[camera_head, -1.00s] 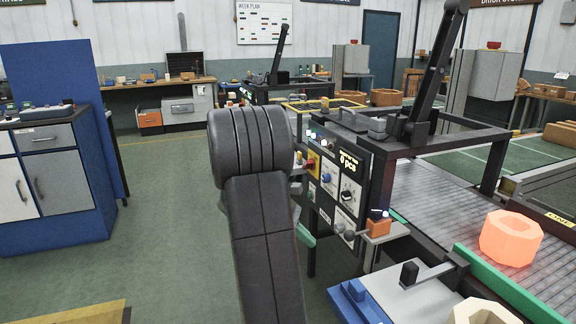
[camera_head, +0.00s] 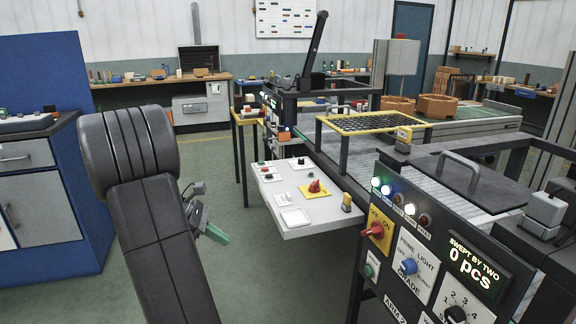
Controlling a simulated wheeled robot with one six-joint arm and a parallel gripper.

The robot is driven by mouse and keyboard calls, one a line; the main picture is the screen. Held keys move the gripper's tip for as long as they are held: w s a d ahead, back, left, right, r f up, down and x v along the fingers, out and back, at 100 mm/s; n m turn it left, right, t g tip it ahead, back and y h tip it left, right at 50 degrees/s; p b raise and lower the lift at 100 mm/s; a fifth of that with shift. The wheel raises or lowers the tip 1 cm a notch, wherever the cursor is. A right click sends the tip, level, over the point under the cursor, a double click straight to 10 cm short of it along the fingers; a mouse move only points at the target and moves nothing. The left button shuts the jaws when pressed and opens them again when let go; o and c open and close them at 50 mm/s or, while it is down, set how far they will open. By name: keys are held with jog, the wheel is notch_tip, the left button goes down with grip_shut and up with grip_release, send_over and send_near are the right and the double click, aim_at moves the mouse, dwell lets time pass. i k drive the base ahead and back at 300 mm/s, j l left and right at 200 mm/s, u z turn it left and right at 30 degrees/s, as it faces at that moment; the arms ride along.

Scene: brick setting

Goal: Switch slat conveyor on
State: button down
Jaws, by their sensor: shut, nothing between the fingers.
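A dark control panel (camera_head: 425,262) stands on the front of the near machine. It carries a red rotary switch (camera_head: 376,230) on a yellow plate marked OFF and ON; its exact setting is hard to tell. A slatted grey conveyor bed (camera_head: 392,184) runs behind the panel. A second red knob (camera_head: 314,187) on a yellow plate sits on a tilted pale panel (camera_head: 297,226) further back. Which switch belongs to the slat conveyor is not readable. My gripper (camera_head: 216,234), with green fingers, is shut, partly hidden behind my arm, left of both panels and touching neither.
The near panel also has a lit lamp row (camera_head: 400,201), a blue grade knob (camera_head: 408,266), a black dial (camera_head: 455,314) and a display (camera_head: 469,264) reading 0 pcs. A blue cabinet (camera_head: 62,170) stands at left. Green floor (camera_head: 255,280) is open between.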

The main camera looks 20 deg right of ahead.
aim_at(314, 188)
jog(key=i+j+z, duration=0.15)
jog(key=i+z, duration=0.25)
jog(key=i, duration=0.25)
jog(key=i+j+z, duration=0.4)
jog(key=i, duration=0.2)
jog(key=i+j+z, duration=0.35)
jog(key=i+j, duration=0.1)
jog(key=i, duration=0.1)
